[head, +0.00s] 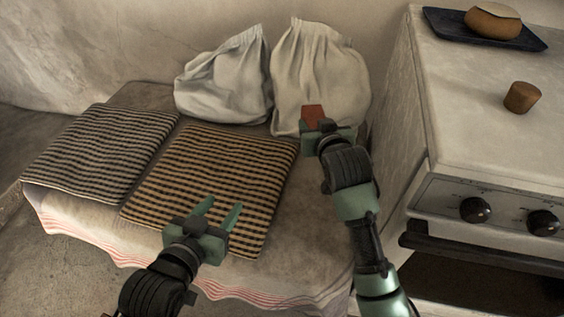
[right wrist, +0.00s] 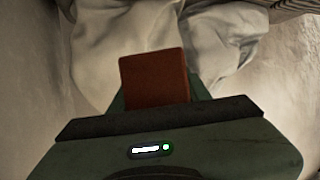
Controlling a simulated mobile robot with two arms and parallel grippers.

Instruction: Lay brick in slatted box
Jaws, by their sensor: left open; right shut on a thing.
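A red-brown brick (head: 313,114) is held by my right gripper (head: 315,124), in front of the right cloth sack in the head view. In the right wrist view the brick (right wrist: 155,79) stands out between the fingers of my right gripper (right wrist: 157,100), with pale cloth behind it. My left gripper (head: 216,212) is open and empty, above the front part of the tan checked cloth. I see no slatted box in either view.
Two pale sacks (head: 228,80) (head: 318,72) stand at the table's back. A grey checked cloth (head: 98,154) and a tan checked cloth (head: 212,182) lie on the table. A stove (head: 490,130) stands at the right, bearing a dark tray (head: 456,24), bread (head: 492,24) and a cork (head: 520,97).

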